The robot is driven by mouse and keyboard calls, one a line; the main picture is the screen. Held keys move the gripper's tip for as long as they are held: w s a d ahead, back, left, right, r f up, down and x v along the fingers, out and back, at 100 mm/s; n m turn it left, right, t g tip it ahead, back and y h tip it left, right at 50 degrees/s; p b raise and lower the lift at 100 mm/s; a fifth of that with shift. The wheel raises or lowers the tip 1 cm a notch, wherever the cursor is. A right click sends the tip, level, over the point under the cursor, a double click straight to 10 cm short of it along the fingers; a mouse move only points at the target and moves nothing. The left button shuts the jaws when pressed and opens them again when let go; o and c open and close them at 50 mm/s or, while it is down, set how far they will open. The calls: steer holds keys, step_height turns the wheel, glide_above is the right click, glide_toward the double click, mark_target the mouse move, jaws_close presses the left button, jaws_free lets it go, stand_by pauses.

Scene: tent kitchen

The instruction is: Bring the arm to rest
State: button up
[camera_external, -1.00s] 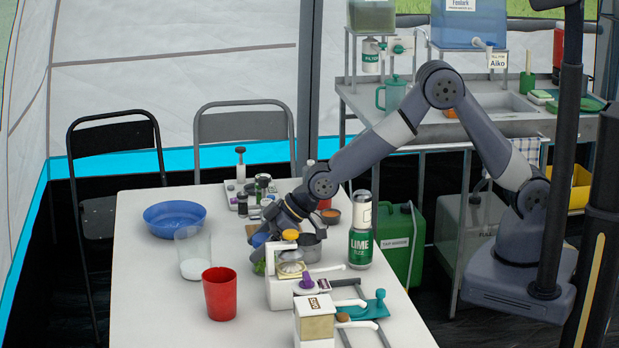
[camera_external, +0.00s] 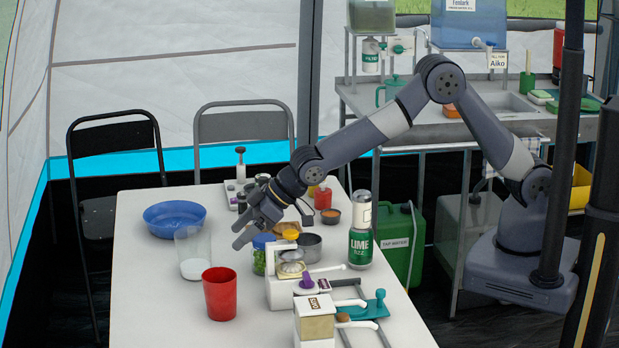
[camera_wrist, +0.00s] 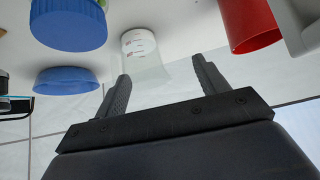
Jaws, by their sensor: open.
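My gripper (camera_external: 243,228) is open and empty above the white table (camera_external: 150,315). In the outside view it hangs behind the juicer-like white device, with its fingers pointing left and down. In the wrist view the two fingers of my gripper (camera_wrist: 160,85) are spread apart with nothing between them. A clear glass with white contents (camera_external: 194,255) stands left of the fingers; it also shows beyond them in the wrist view (camera_wrist: 143,55). A blue-lidded jar (camera_external: 259,255) stands below my gripper, partly hidden.
A red cup (camera_external: 219,294) and a blue bowl (camera_external: 175,219) stand on the table's left half. A green lime can (camera_external: 361,235), a metal pot (camera_external: 309,246) and a white box device (camera_external: 315,320) stand at the right. Two chairs are behind and left. The front left of the table is clear.

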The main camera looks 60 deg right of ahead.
steer(key=shift+f, duration=2.4)
